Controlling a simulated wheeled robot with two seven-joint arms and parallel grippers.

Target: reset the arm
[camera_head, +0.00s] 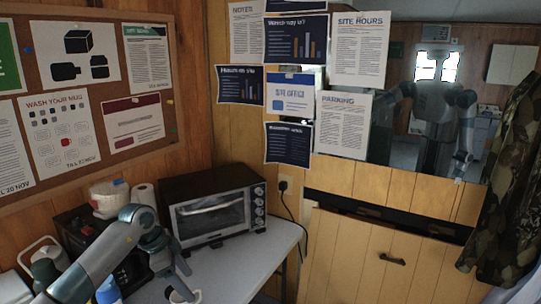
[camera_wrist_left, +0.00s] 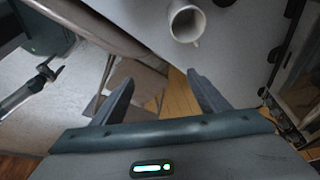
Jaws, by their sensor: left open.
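My left gripper (camera_head: 176,268) is open and points down above the near part of the pale table (camera_head: 236,268). In the left wrist view its two fingers (camera_wrist_left: 160,94) stand apart with nothing between them. A white mug (camera_head: 184,297) is on the table just below the gripper in the head view. In the left wrist view the mug (camera_wrist_left: 186,22) is beyond the fingertips, with its handle toward them, and apart from them.
A toaster oven (camera_head: 213,209) stands at the back of the table. A dark coffee machine (camera_head: 88,228), a paper roll (camera_head: 144,195) and bottles (camera_head: 108,291) crowd the left, close to my forearm. A camouflage jacket (camera_head: 508,180) hangs at right. The table's right part is clear.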

